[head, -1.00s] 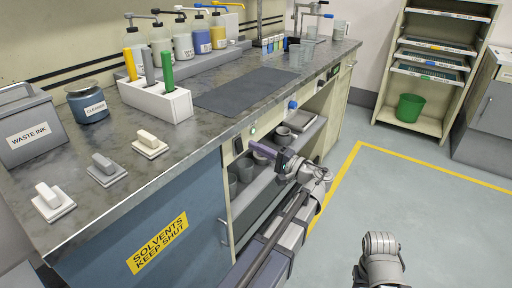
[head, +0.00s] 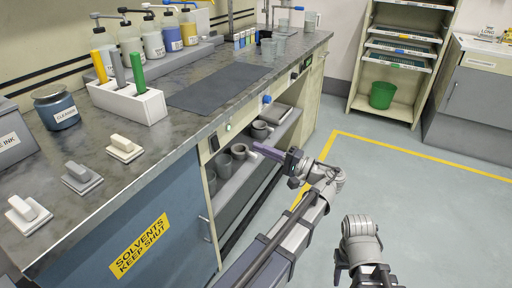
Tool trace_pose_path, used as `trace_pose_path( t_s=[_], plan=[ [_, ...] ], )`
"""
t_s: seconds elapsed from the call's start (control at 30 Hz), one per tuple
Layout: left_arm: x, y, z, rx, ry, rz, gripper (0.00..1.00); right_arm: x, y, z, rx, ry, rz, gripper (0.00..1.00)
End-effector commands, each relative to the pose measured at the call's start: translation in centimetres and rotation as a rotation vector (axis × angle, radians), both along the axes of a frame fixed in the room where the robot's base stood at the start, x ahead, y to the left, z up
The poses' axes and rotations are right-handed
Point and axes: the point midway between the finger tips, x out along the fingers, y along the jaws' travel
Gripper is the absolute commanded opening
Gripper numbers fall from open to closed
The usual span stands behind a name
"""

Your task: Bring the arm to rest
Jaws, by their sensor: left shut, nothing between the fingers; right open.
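My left arm (head: 275,235) comes up from the bottom edge and bends at the wrist (head: 325,180). My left gripper (head: 285,159), with dark purple-grey fingers, points left towards the open shelf under the counter. It is shut with nothing held. It appears in front of the shelf opening; whether it touches anything there is hard to tell. Part of my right arm (head: 360,245) shows at the bottom right over the floor. Its fingers are not seen.
The counter (head: 190,135) with a dark mat (head: 218,88) runs along the left. Grey cups (head: 223,165) stand on the open shelf (head: 245,175) below. A rack with a green bin (head: 382,95) stands at the back. The floor (head: 430,200) on the right is clear.

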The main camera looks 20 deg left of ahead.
Motion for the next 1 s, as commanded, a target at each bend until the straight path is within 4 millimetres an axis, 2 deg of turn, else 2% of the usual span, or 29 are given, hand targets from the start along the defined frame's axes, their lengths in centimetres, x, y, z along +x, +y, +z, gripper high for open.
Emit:
trace_pose_path(
  t_s=[0.43,0.57,0.67,0.77,0.9,1.0],
  plan=[
    [0.0,0.0,-0.1,-0.002,0.001,0.000,0.00,0.0,0.0,0.0,0.000,0.000,0.000,0.50],
    [-0.6,0.0,-1.7,-0.074,0.017,-0.011,0.00,0.0,0.0,0.0,0.000,0.000,0.000,0.50],
    [-1.8,-0.3,-5.1,-0.229,0.053,-0.031,0.00,0.0,0.0,0.0,0.000,0.000,0.000,0.50],
    [-3.5,-1.7,-9.8,-0.443,0.104,-0.058,0.00,0.0,0.0,0.0,0.000,0.000,0.000,0.50],
    [-6.4,-5.4,-16.0,-0.757,0.178,-0.096,0.00,0.0,0.0,0.0,0.000,0.000,0.000,0.50],
    [-8.5,-8.7,-19.3,-0.962,0.227,-0.115,0.00,0.0,0.0,0.0,0.000,0.000,0.000,0.50]
  ],
)
